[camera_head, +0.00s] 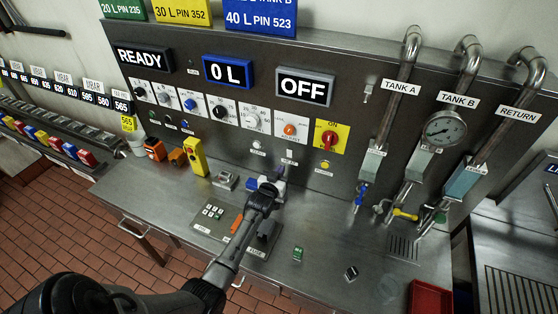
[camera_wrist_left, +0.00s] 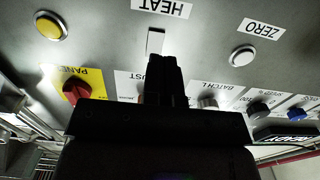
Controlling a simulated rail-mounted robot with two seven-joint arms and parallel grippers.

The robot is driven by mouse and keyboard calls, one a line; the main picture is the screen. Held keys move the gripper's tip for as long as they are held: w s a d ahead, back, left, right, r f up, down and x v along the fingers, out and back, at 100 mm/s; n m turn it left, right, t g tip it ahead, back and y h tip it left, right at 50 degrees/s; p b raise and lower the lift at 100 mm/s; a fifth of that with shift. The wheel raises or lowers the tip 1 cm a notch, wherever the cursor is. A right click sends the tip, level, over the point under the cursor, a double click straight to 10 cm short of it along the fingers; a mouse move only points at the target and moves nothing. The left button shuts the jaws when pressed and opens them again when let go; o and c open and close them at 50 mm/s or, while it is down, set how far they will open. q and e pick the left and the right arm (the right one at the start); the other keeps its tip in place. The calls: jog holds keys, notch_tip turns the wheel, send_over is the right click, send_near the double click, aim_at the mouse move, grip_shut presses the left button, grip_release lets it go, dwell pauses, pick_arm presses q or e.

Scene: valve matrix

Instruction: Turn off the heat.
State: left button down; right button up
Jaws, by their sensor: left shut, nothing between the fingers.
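The HEAT switch (camera_wrist_left: 155,41) is a small white lever on the steel panel, just above its HEAT label (camera_head: 290,162), which shows upside down in the left wrist view (camera_wrist_left: 163,8). My left gripper (camera_head: 279,176) is shut and empty, in front of the panel just below the HEAT label in the head view. In the left wrist view its black fingers (camera_wrist_left: 165,62) point up beside the switch and overlap its lower end. I cannot tell whether they touch it. My right gripper is not in view.
A ZERO button (camera_wrist_left: 242,55) and a yellow button (camera_wrist_left: 50,26) flank the HEAT switch. A red knob (camera_head: 328,138) sits on a yellow plate. Displays read READY (camera_head: 144,58), 0 L (camera_head: 228,72) and OFF (camera_head: 304,88). Tank pipes (camera_head: 398,90) stand at right.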

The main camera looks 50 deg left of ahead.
pick_arm(q)
jog(key=shift+p+v, duration=0.45)
jog(key=shift+v, duration=0.7)
jog(key=shift+f, duration=0.15)
